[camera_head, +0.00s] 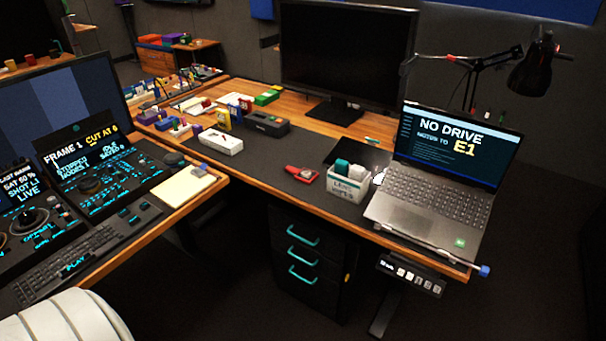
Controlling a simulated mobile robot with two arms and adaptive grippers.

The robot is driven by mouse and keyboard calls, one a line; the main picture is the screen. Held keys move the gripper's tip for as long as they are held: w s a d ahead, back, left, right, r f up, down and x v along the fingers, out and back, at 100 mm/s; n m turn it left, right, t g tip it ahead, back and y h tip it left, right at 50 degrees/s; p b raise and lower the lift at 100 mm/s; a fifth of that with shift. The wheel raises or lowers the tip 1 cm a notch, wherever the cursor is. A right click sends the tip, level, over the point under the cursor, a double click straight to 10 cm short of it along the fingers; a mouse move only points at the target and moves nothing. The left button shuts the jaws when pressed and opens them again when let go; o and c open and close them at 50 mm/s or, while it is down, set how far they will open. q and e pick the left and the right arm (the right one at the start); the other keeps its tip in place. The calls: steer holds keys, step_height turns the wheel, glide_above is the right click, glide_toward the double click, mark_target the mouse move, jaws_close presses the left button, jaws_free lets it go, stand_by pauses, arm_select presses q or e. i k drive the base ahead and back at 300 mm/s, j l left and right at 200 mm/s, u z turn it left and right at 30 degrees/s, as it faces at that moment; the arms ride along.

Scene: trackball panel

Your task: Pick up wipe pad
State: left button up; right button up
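A small white box (347,185) with a partly legible label stands on the dark desk mat, just left of the laptop. A teal block-like pad (341,167) and a paler one (357,172) stick up out of it. One of these may be the wipe pad, but I cannot tell for sure at this size. Neither of my grippers shows in the head view.
An open laptop (434,193) fills the desk's right end, with a lamp (535,62) behind it. A red object (301,173) and a white case (221,142) lie on the mat (262,168). A control desk with a notepad (184,186) is at left.

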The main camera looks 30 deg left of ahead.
mark_target(342, 165)
steer(key=i+j+u, duration=0.25)
steer(key=i+j, duration=0.2)
steer(key=i+j+u, duration=0.25)
steer(key=i+j, duration=0.2)
steer(key=i+j+u, duration=0.25)
steer(key=i, duration=0.35)
